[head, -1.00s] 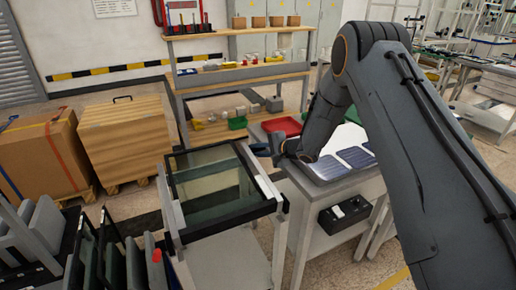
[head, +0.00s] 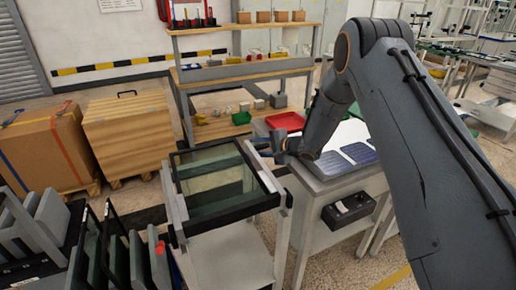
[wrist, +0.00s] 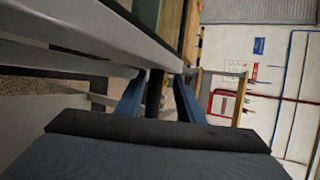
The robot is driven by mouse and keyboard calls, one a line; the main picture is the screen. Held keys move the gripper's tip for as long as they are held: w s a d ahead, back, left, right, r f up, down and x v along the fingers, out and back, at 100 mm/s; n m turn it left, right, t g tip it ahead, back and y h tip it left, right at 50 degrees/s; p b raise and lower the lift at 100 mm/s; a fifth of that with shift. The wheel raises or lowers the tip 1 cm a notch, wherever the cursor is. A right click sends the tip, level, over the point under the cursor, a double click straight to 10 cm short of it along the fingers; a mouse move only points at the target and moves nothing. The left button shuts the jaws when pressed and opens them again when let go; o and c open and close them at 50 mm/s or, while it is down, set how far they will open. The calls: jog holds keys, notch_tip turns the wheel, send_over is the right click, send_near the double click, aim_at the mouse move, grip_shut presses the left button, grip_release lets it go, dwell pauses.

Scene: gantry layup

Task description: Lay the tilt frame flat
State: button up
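The tilt frame (head: 231,213) is a black rectangular frame with a greenish glass pane, on a pale stand (head: 277,243) left of centre in the head view. I cannot tell its exact tilt. My gripper (head: 268,153) is at the frame's right side, near its far corner. In the wrist view, my gripper's blue fingers (wrist: 160,97) stand apart, with a dark upright bar (wrist: 154,94) between them. A gap seems to show beside the bar. The fingertips are small and partly hidden in the head view.
A rack of dark panels (head: 112,262) is close at the front left. A shelf (head: 243,72) stands behind.

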jog(key=shift+w+d+r, duration=0.15)
jog(key=shift+w+d, duration=0.1)
dwell(0.3)
jog(key=shift+s+d+r, duration=0.1)
jog(key=shift+d, duration=0.05)
jog(key=b+v, duration=0.1)
jog(key=v, duration=0.6)
jog(key=shift+s, duration=0.25)
jog(key=shift+d, duration=0.15)
